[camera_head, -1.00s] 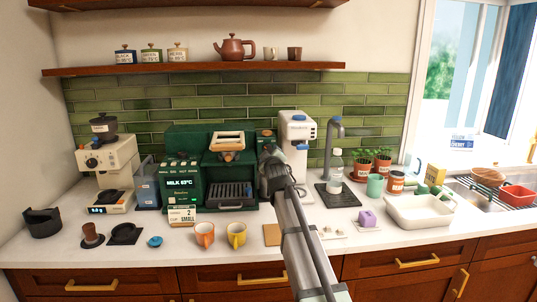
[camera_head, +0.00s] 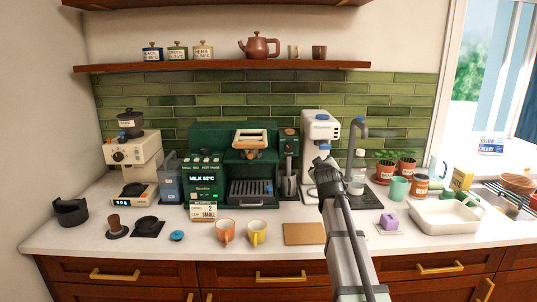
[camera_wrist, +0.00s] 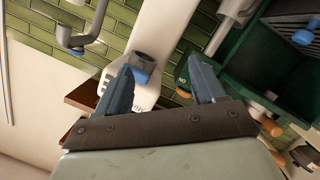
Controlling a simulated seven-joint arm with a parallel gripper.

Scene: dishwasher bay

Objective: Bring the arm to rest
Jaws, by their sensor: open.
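My gripper (camera_head: 325,160) is raised over the counter in the head view, in front of the white water dispenser. Its blue-grey fingers stand apart in the wrist view (camera_wrist: 168,88), with nothing between them. My arm reaches up from the bottom edge and hides part of the counter and of the white dispenser (camera_head: 320,128). In the wrist view the scene is tilted, and a white appliance with a blue part (camera_wrist: 142,72) lies beyond the fingers.
The wooden shelf (camera_head: 220,66) runs above.

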